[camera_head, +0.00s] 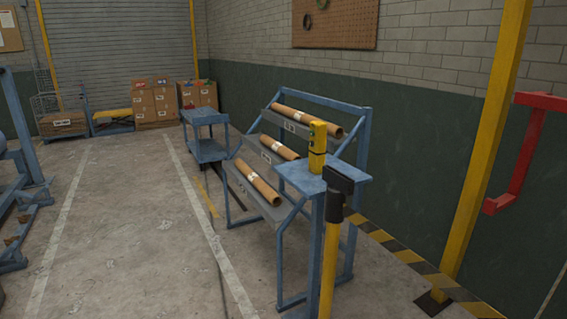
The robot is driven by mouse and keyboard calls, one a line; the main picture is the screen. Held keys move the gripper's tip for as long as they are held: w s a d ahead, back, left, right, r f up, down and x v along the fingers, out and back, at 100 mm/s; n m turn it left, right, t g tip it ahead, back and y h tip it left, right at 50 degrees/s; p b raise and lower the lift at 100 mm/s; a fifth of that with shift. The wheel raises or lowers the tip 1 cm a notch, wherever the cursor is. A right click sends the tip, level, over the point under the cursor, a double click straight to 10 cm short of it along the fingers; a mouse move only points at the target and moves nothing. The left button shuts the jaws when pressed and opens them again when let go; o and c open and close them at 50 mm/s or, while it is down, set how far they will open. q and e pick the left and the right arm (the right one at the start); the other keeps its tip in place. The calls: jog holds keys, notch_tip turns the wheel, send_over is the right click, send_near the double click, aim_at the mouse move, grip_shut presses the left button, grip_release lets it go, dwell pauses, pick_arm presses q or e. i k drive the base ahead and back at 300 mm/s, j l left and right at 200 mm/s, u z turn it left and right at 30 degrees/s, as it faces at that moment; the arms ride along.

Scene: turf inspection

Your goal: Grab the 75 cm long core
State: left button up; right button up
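Three brown cardboard cores lie on the sloping tiers of a blue rack (310,97): one on the top tier (315,121), one on the middle tier (280,147) and one on the lowest tier (258,184). The top core looks the longest and the middle one the shortest. Each has a white label, too small to read, so I cannot tell which is 75 cm. The grey tier fronts carry small tags that are also unreadable. Neither of my grippers is in view.
A yellow handheld device (317,147) stands on a blue stand (312,181) before the rack. A yellow post with a black head (338,179) is close by. A blue cart (205,150) stands behind left. The floor (130,220) left of the rack is clear.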

aim_at(334, 130)
jog(key=i+j+u, duration=0.35)
jog(key=i, duration=0.3)
jog(key=i+u, duration=0.4)
jog(key=i, duration=0.3)
jog(key=i+j+z, duration=0.15)
jog(key=i, duration=1.5)
